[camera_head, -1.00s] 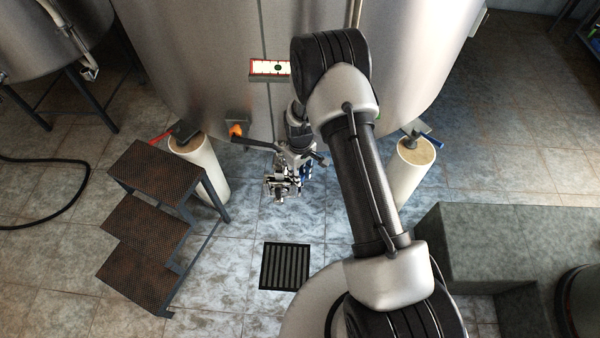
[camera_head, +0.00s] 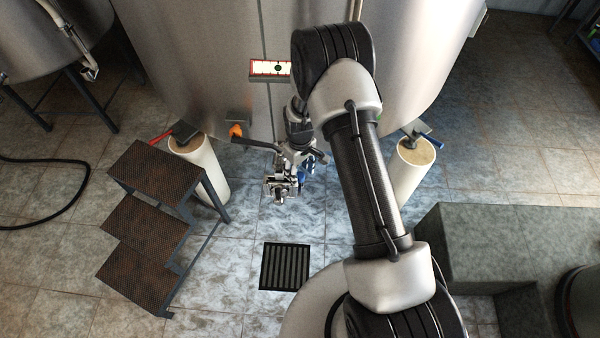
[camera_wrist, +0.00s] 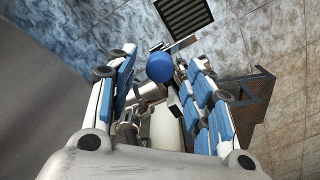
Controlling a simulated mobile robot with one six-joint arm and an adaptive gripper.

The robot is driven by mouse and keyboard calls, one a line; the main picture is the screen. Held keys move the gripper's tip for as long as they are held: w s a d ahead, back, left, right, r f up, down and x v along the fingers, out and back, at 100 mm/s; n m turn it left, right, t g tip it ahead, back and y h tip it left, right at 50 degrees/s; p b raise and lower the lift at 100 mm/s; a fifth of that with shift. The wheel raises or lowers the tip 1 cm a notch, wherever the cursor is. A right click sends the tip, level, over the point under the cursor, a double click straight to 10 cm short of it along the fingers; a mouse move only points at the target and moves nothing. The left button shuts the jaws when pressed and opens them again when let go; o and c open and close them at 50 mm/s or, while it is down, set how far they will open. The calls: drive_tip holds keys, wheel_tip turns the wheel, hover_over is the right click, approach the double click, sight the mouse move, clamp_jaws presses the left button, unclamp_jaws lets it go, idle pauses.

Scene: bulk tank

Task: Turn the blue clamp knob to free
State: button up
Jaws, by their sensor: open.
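The blue clamp knob (camera_wrist: 160,67) is a round blue ball in the wrist view. It sits between the two fingers of my gripper (camera_wrist: 161,60), near their tips. The fingers carry blue pads and stand apart on either side of it. In the head view my gripper (camera_head: 305,165) is low in front of the big tank, at the metal outlet fitting (camera_head: 281,188). There the knob cannot be told apart from the blue pads.
The steel tank (camera_head: 205,70) rises behind, with a lever (camera_head: 255,143) beside my gripper. Pale tank legs (camera_head: 410,172) flank the outlet. The floor around the drain grate (camera_head: 285,266) is clear.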

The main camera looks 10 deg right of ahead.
wheel_tip(320, 180, up, 10)
drive_tip(key=shift+r, duration=0.2)
idle(0.5)
wheel_tip(320, 180, up, 12)
drive_tip(key=f+m+t, duration=0.1)
hover_over(300, 175)
drive_tip(key=s, duration=0.2)
drive_tip(key=s+r+m+t, duration=0.1)
drive_tip(key=s+r, duration=0.6)
drive_tip(key=r, duration=0.4)
drive_tip(key=s+r+m+t, duration=0.1)
drive_tip(key=s+r, duration=0.3)
drive_tip(key=s, duration=0.5)
drive_tip(key=s+r+m+t, duration=0.1)
drive_tip(key=s+r, duration=0.3)
drive_tip(key=s, duration=0.6)
drive_tip(key=shift+r+m+t, duration=0.15)
drive_tip(key=shift+m+t, duration=0.15)
drive_tip(key=shift+m, duration=0.5)
